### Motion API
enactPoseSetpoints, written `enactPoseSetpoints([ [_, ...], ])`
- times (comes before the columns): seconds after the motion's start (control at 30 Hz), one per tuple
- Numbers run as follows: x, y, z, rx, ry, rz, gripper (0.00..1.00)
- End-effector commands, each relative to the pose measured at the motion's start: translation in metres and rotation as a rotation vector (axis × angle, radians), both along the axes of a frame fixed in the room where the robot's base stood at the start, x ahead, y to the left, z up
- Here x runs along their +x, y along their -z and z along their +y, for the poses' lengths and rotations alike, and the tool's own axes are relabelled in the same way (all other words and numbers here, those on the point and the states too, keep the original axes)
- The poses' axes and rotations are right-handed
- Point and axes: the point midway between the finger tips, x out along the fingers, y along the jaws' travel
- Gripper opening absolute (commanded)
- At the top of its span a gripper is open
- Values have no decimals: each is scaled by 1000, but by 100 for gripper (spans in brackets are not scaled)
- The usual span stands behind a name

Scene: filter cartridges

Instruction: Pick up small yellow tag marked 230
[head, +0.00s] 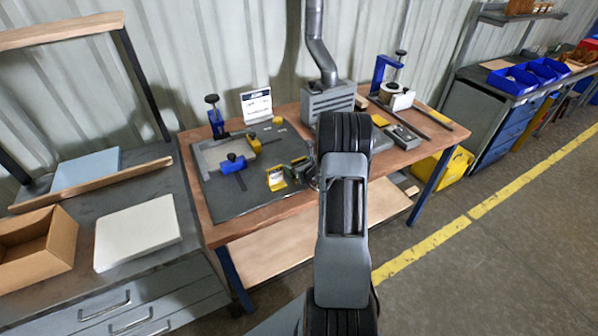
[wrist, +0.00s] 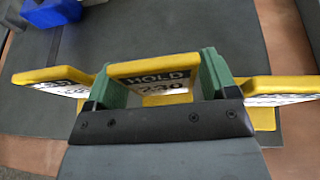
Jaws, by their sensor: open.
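A small yellow tag (wrist: 155,70) with a dark label reading "HOLD" and "230" stands in the wrist view, between the two green fingers of my gripper (wrist: 162,78). My gripper is open, with one finger on each side of the tag. I cannot tell whether either finger touches it. The tag's lower part is partly hidden by the gripper's dark front edge. In the head view, my gripper (head: 298,169) is low over the dark mat, largely hidden by my arm. A yellow tag (head: 276,179) shows just left of it, its marking too small to read.
Two more yellow-edged tags flank the gripper closely in the wrist view, one left (wrist: 45,77) and one right (wrist: 280,86). The dark mat (head: 225,203) lies on a wooden bench.

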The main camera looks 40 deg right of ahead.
Motion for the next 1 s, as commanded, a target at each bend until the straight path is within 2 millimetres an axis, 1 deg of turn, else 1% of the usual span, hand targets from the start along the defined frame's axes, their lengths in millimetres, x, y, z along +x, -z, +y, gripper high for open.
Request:
enactPoseSetpoints([
  [0.03,0,0,0,0,0,0,77],
  [0.07,0,0,0,0,0,0,74],
  [0.4,0,0,0,0,0,0,41],
  [0.6,0,-1,0,0,0,-1,41],
  [0.7,0,-6,0,-2,-1,-3,41],
  [0.77,0,-12,0,-2,-1,-5,41],
  [0.87,0,-29,0,-4,-1,-5,41],
  [1.0,0,-55,0,-4,-1,-6,41],
])
